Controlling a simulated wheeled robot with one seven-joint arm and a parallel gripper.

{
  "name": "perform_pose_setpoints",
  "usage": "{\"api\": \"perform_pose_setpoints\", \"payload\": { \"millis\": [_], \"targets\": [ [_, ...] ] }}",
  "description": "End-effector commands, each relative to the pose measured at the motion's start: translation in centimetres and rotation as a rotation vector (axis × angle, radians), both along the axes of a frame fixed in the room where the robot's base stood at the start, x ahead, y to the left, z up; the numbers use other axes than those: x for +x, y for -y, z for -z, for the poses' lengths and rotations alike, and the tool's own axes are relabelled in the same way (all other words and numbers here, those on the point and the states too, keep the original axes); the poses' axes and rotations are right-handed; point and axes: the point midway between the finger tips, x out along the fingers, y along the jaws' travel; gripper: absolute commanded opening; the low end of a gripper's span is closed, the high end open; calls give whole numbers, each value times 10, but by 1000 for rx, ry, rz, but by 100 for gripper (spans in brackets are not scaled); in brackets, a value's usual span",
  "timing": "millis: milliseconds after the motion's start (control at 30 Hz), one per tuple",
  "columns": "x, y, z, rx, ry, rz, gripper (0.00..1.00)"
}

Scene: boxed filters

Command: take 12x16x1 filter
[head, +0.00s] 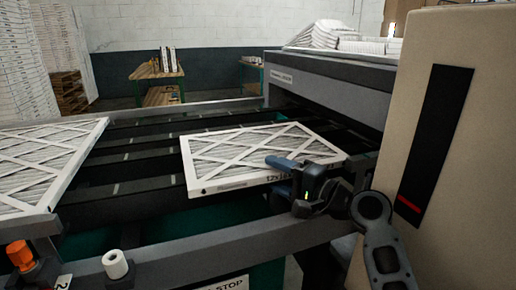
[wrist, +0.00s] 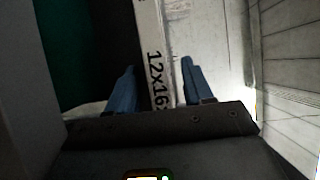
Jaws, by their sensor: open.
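The 12x16x1 filter (head: 257,155) is a white-framed pleated panel with a diagonal lattice, lying flat on the dark conveyor in the head view. Its printed edge (wrist: 153,68) shows "12x16" in the wrist view. My gripper (head: 275,166) is at the filter's near right edge. In the wrist view my gripper (wrist: 158,80) is open, with one blue finger on each side of the printed edge. A gap shows between the edge and the right finger; I cannot tell whether the left finger touches.
Another filter (head: 45,165) lies on the conveyor at the left. The conveyor's front rail (head: 185,262) carries an orange button (head: 20,254) and a white button (head: 115,264). A grey machine housing (head: 325,82) stands behind at right. A beige cabinet (head: 425,130) is close at right.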

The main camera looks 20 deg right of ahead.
Motion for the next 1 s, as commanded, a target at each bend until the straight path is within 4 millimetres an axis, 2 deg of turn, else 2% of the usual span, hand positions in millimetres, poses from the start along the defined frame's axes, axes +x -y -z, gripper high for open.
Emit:
{"api": "perform_pose_setpoints", "payload": {
  "millis": [133, 367, 900, 1000],
  "targets": [
    [11, -6, 0, -1, 0, 0, 51],
    [12, -7, 0, -1, 0, 1, 51],
    [12, -7, 0, -1, 0, 1, 1],
    [12, -7, 1, -1, 0, 1, 0]
  ]
}}
